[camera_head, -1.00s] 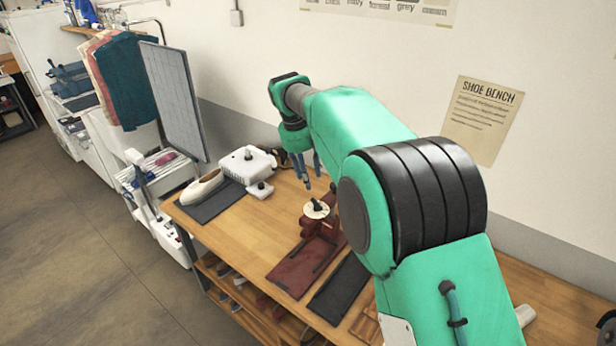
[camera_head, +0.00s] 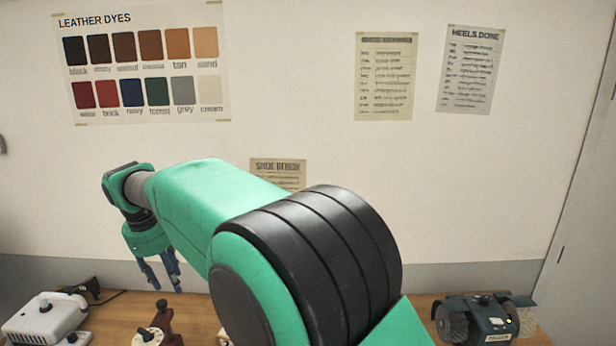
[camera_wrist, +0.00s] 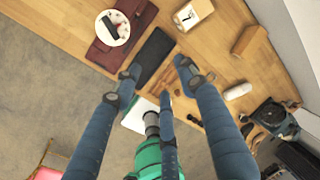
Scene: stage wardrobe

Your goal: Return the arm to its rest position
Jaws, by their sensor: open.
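My green arm (camera_head: 215,190) reaches out over the wooden bench toward the left, with its large black-banded joint in the middle of the head view. My gripper (camera_head: 164,286) hangs down from its end, above the back of the bench. It is open and empty. In the wrist view its blue fingers (camera_wrist: 160,78) are spread apart, with bench top and floor visible between and beyond them. No object touches the fingers.
On the bench are a white machine (camera_head: 45,318), a dark red stand with a white disc (camera_head: 148,336) and a dark green brush machine (camera_head: 485,318). The wrist view shows a dark mat (camera_wrist: 153,55), a wooden block (camera_wrist: 250,40) and a white roll (camera_wrist: 238,91). Posters hang behind.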

